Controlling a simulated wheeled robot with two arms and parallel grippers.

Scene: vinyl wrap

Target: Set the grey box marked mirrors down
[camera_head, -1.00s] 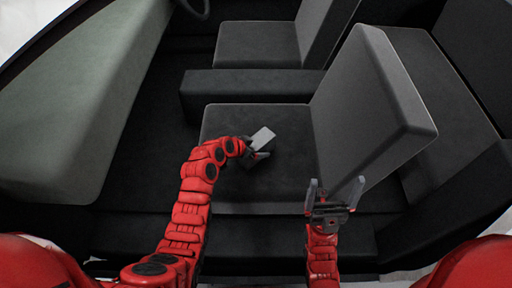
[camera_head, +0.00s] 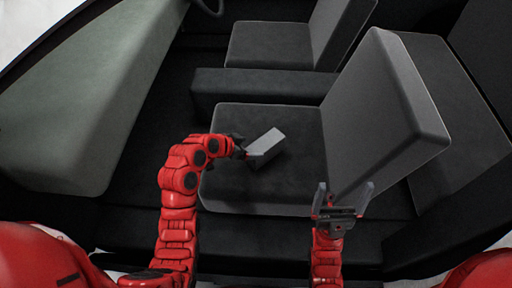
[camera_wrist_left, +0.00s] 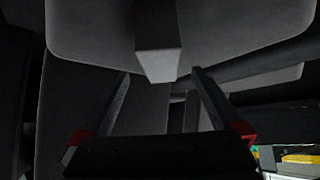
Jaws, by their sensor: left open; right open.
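The grey box (camera_head: 267,142) appears to rest on the dark seat cushion (camera_head: 300,186) in the head view. Its top is light grey and its side is dark. Any marking on it is too small to read. My left gripper (camera_head: 243,149) is open just to the left of the box. In the left wrist view the box (camera_wrist_left: 158,60) lies straight ahead, around the tips of the two spread fingers of my left gripper (camera_wrist_left: 160,73). My right gripper (camera_head: 343,190) is open and empty, in front of the seat's right side.
A tall seat backrest (camera_head: 375,110) stands right of the box. A dark raised block (camera_head: 260,86) runs behind the cushion, with another seat (camera_head: 268,45) beyond. A grey-green panel (camera_head: 85,95) lies at the left. The cushion's front part is clear.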

